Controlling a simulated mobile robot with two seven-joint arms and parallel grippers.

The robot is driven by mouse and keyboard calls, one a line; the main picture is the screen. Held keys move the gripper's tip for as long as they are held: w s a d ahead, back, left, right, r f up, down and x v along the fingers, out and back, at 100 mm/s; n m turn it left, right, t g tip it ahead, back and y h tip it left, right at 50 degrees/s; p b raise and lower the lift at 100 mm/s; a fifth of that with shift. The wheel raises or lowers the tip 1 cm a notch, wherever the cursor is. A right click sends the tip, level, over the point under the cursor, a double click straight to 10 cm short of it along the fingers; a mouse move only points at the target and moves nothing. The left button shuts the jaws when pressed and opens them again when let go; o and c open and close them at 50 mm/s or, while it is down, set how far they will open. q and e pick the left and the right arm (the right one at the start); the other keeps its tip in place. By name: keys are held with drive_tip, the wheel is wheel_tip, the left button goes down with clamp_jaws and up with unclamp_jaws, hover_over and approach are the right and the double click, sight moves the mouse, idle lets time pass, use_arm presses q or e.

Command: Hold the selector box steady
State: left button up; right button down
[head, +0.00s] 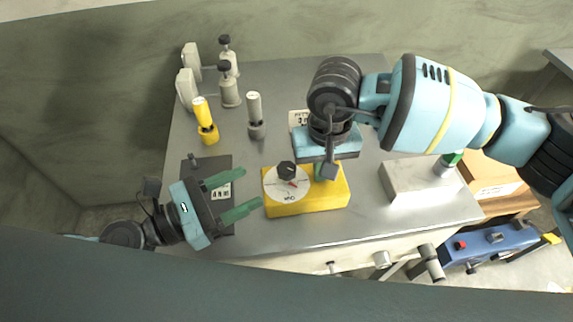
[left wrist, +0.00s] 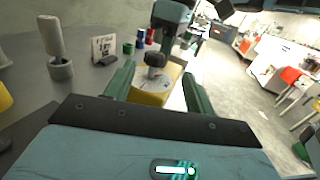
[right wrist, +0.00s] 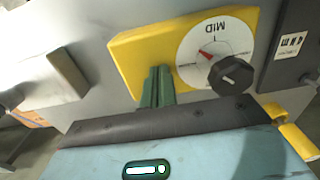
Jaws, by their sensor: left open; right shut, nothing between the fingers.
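The selector box (head: 320,202) is yellow, with a white dial (head: 277,186), a black knob (head: 286,170), a red pointer and the letters MID. It sits on the grey table near the front. My left gripper (head: 252,188) is open at the box's left side, its green fingers pointing at it. In the left wrist view the box (left wrist: 150,98) shows ahead, between the spread fingers. My right gripper (head: 326,173) is shut and empty over the box's right part. The right wrist view shows its closed fingers (right wrist: 158,84) before the yellow face (right wrist: 135,57), beside the dial; contact cannot be told.
A dark plate (head: 192,172) with a card lies under my left gripper. A yellow-handled tool (head: 205,120) and a white-handled one (head: 254,112) stand behind. A pale block (head: 415,182) lies right of the box. The table's front edge is close.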

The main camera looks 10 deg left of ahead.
sight(286, 176)
use_arm(q)
drive_tip(key=shift+w+f+x, duration=0.1)
drive_tip(key=shift+f+x, duration=0.05)
drive_tip(key=shift+x, duration=1.5)
drive_tip(key=shift+w+f+x, duration=0.1)
drive_tip(key=shift+f+x, duration=0.05)
drive_tip(key=shift+x, duration=1.45)
drive_tip(key=shift+w+f+x, duration=0.1)
drive_tip(key=shift+f+x, duration=0.1)
drive_tip(key=shift+x, duration=1.45)
drive_tip(key=shift+a, duration=0.2)
drive_tip(key=c, duration=1)
drive_tip(key=shift+o, duration=0.2)
drive_tip(key=shift+s+d+r+n+t+y, duration=0.1)
drive_tip(key=shift+n+t+y, duration=0.3)
drive_tip(key=shift+t+y, duration=0.2)
drive_tip(key=n+t+y, duration=0.3)
drive_tip(key=n+y, duration=0.1)
drive_tip(key=shift+d+t+y, duration=0.1)
drive_tip(key=shift+t+y, duration=0.2)
drive_tip(key=shift+t, duration=0.1)
drive_tip(key=n+t+y, duration=0.1)
drive_tip(key=n+y, duration=0.2)
drive_tip(key=y, duration=0.1)
drive_tip(key=n+t+y, duration=0.1)
drive_tip(key=n+y, duration=0.2)
drive_tip(key=y, duration=0.2)
drive_tip(key=shift+y, duration=0.3)
